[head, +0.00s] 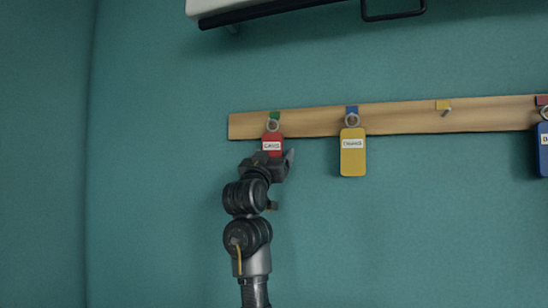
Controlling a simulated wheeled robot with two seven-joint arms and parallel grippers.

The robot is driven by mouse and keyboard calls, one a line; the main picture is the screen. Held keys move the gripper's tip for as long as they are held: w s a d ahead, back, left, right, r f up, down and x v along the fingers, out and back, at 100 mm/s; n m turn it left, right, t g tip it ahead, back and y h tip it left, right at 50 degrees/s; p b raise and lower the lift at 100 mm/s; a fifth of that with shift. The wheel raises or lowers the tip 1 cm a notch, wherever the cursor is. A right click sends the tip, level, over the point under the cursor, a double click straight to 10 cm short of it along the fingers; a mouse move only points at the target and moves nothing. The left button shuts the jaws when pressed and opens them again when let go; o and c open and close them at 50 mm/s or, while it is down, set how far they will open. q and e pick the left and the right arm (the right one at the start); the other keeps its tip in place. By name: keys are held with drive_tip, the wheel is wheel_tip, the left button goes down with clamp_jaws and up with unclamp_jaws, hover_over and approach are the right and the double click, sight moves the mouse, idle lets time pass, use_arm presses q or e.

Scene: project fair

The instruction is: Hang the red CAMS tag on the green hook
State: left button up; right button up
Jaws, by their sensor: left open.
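The red CAMS tag (272,139) hangs by its ring at the green hook (274,115), near the left end of the wooden rail (310,122). Its label faces me, and its lower part is hidden behind my left gripper. My left gripper (281,158) is open at the tag's lower end, in front of it or around it; I cannot tell whether they touch. My right gripper is not in view.
A yellow tag (353,160) hangs at the blue hook (351,109). The yellow hook (443,105) is bare. A blue tag (542,150) hangs at the dark red hook (542,100) by the right edge. A white, dark-edged object (225,8) is above. The wall below the rail is clear.

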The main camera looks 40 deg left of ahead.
use_arm(q)
drive_tip(key=b+v, duration=0.6)
drive_tip(key=v, duration=0.4)
drive_tip(key=shift+s+f, duration=0.15)
drive_tip(key=shift+s, duration=0.25)
